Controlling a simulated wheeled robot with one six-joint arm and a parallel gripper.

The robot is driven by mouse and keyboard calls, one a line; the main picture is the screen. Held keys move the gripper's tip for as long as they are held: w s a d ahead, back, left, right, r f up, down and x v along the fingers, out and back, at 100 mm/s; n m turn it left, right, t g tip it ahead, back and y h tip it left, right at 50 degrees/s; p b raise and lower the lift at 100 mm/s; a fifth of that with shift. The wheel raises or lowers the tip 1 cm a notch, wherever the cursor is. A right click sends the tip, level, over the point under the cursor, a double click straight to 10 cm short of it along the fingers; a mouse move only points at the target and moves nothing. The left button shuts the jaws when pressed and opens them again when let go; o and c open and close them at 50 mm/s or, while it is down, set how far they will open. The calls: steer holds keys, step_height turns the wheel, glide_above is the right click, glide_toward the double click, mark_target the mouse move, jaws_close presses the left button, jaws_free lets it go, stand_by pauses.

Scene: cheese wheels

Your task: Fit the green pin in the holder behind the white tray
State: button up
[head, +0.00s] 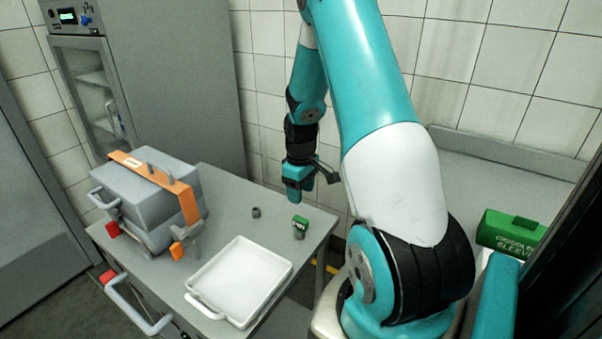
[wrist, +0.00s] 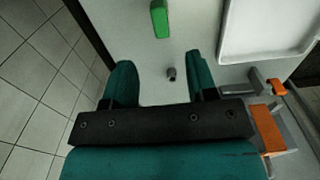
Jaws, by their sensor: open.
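The green pin (head: 300,222) stands upright near the table's right edge, with a small grey cylindrical part under its green labelled head. I cannot tell whether that part is its own stem or a socket. In the wrist view the green head (wrist: 160,18) is at the top. A small dark grey cylindrical holder (head: 256,212) stands behind the white tray (head: 203,299); in the wrist view the holder (wrist: 172,74) shows between my fingers, below them. The tray (wrist: 223,30) is at the upper right there. My gripper (head: 292,196) is open and empty above the table's back part.
A grey case (head: 150,200) with an orange strap and clamp stands on the table's left. A tiled wall is behind the table. A green box (head: 512,232) lies on the counter at right. The tabletop around the holder is clear.

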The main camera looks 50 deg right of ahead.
step_height(320, 180, up, 7)
steer(key=shift+f, duration=0.15)
stand_by(0.6)
steer(key=a+r+n+t+y, duration=0.1)
steer(key=a+r, duration=0.3)
steer(key=a, duration=0.7)
steer(key=a+r+n+y, duration=0.15)
steer(key=a+r, duration=0.25)
steer(key=a, duration=0.6)
steer(key=s+a+r+n+y, duration=0.1)
steer(key=s+a+r, duration=0.1)
steer(key=s+a, duration=0.5)
steer(key=s+a+r+n+g, duration=0.1)
steer(key=s+a+r+n, duration=0.1)
steer(key=s+a, duration=0.6)
steer(key=shift+a+r+y, duration=0.35)
steer(key=shift+a+r, duration=0.5)
steer(key=shift+a, duration=0.35)
